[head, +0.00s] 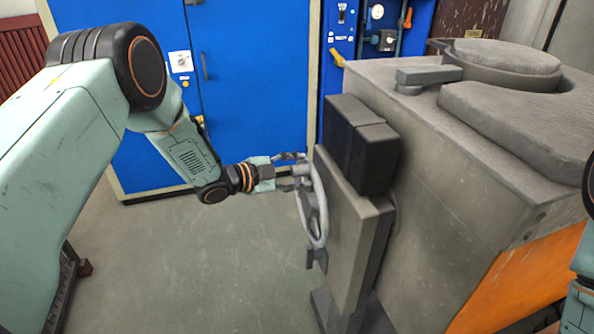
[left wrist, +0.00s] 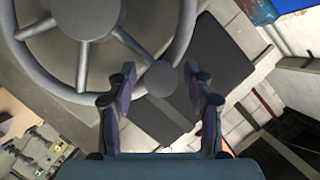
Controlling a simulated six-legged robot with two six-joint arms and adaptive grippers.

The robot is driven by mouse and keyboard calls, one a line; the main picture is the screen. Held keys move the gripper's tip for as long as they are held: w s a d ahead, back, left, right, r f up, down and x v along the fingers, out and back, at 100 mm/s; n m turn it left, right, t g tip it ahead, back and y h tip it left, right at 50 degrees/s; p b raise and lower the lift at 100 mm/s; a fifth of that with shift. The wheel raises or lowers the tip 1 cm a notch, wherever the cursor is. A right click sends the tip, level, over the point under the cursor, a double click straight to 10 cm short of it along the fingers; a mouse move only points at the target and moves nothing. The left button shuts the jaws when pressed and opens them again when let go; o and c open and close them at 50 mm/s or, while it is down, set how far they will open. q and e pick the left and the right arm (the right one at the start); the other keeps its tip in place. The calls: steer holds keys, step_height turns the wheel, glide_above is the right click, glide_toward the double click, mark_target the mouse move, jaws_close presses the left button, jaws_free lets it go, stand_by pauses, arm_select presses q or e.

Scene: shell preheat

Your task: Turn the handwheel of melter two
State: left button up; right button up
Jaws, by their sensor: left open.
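The grey spoked handwheel (head: 321,217) stands on the left face of the grey melter (head: 455,165). In the left wrist view the handwheel (left wrist: 87,18) fills the upper left, with its hub and spokes showing. A round grip knob (left wrist: 162,78) on its rim lies between my finger tips in that view. My left gripper (head: 292,171) is open at the wheel's upper near rim; it also shows in the left wrist view (left wrist: 160,76), with a finger on each side of the knob. I cannot tell whether the fingers touch it. My right gripper is out of view.
A dark box (head: 360,145) sits on the panel beside the wheel. Blue cabinets (head: 255,90) stand behind, with a valve panel (head: 380,35) at the back. The floor (head: 225,265) left of the wheel is clear. A round lid (head: 505,57) lies on the melter's top.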

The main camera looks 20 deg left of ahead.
arm_select(q)
steer(key=shift+w+a+f, duration=0.15)
steer(key=shift+w+f, duration=0.2)
steer(key=shift+w, duration=0.05)
steer(key=c, duration=0.4)
steer(key=shift+s+r, duration=0.1)
steer(key=shift+r, duration=0.05)
jaws_close()
